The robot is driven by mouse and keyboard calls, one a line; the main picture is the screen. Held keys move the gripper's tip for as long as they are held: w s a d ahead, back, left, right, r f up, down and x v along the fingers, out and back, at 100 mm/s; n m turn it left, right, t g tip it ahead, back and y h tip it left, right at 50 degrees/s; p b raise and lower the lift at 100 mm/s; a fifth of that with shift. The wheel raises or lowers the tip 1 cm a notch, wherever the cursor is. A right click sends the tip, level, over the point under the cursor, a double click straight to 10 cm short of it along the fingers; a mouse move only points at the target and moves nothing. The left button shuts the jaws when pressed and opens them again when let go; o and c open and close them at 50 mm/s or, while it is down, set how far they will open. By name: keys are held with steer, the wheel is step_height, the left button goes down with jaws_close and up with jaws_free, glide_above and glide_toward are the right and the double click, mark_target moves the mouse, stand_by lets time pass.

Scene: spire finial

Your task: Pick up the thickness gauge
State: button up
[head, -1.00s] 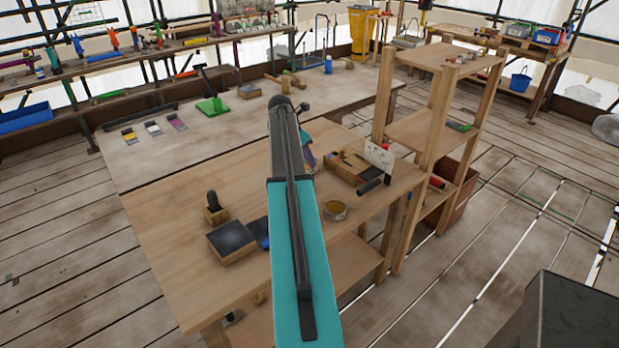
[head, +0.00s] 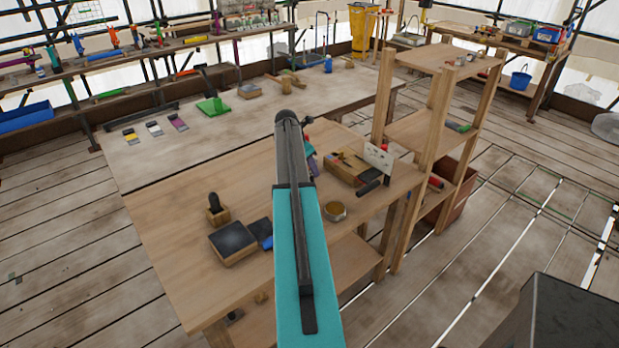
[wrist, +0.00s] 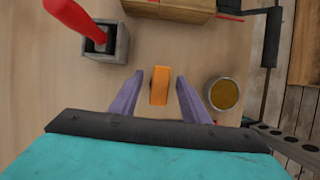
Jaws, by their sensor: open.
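A small upright orange piece (wrist: 159,86), which I take to be the thickness gauge, stands out in the wrist view against the wooden bench top. My gripper (wrist: 160,77) is open, with one purple finger to the left of the orange piece and one to the right. A gap shows on both sides, so neither finger appears to touch it. I cannot tell the height of the fingertips above the bench. In the head view my own arm hides the orange piece and most of the gripper; only a bit of purple finger shows.
A round tin (wrist: 222,93) stands close right of the right finger. A grey block (wrist: 104,42) with a red handle is at upper left, and a wooden box (wrist: 175,9) is at the top. A dark-topped block (head: 233,243) lies on the bench's near left part.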

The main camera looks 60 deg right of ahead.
steer(key=shift+f, duration=0.1)
stand_by(0.5)
jaws_close()
steer(key=shift+r, duration=0.2)
steer(key=shift+r+b, duration=0.85)
steer(key=shift+r, duration=0.25)
steer(key=shift+s+a+r, duration=0.3)
steer(key=shift+s+r, duration=0.05)
steer(key=shift+r, duration=0.05)
steer(key=s+a+r+b, duration=0.1)
steer(key=s+a+b, duration=0.3)
steer(key=s+a, duration=0.5)
steer(key=a, duration=0.2)
steer(key=shift+s+a+r+b, duration=0.25)
steer(key=shift+a+r+b, duration=0.05)
steer(key=shift+a+b, duration=0.1)
steer(key=shift+s, duration=0.1)
